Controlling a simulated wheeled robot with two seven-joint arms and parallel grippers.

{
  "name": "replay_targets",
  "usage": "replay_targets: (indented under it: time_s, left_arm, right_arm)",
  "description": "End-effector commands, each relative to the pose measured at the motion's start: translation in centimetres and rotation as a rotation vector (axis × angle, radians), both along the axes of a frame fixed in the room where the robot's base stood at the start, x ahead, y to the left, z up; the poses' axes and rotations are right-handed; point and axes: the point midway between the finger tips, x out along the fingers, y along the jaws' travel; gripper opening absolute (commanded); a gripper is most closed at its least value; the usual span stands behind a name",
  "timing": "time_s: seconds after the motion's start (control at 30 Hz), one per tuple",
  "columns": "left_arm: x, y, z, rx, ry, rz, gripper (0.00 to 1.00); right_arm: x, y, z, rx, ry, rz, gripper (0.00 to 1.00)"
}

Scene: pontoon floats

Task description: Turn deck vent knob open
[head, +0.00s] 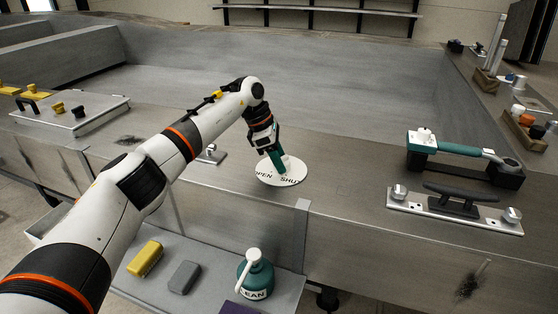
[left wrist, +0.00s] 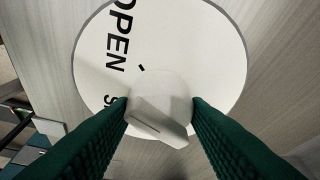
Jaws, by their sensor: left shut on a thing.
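A round white plate (head: 292,178) lies on the grey metal deck, printed OPEN on its left and SHUT on its right. It also fills much of the left wrist view (left wrist: 215,50), where OPEN reads sideways at the left and the SHUT lettering is mostly hidden. A white vent knob (left wrist: 160,112) stands on the plate, with a wider bar-like part toward the bottom of the picture. My left gripper (head: 279,166) comes down over it. Its two green ribbed fingers (left wrist: 159,104) are shut on the knob's sides. A short black mark shows on the plate beside the knob.
A cleat (head: 455,203) on a metal plate and a green-handled tool (head: 455,148) on black blocks sit at right. A grey hatch (head: 90,117) is at left. A lower shelf holds a yellow block (head: 145,258), a grey block (head: 184,277) and a green bottle (head: 256,277).

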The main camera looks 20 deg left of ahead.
Motion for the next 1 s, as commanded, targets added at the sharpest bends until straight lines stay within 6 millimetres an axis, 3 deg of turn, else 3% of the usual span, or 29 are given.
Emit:
replay_targets:
  time_s: [0.4, 1.0]
  left_arm:
    - [0.25, 0.01, 0.21, 0.001, -0.004, -0.256, 0.2]
    - [0.25, 0.02, 0.15, 0.001, -0.005, -0.328, 0.2]
  right_arm:
    - [0.01, -0.02, -0.01, 0.0, 0.0, 0.0, 0.36]
    - [0.01, -0.06, 0.01, -0.001, 0.0, 0.0, 0.36]
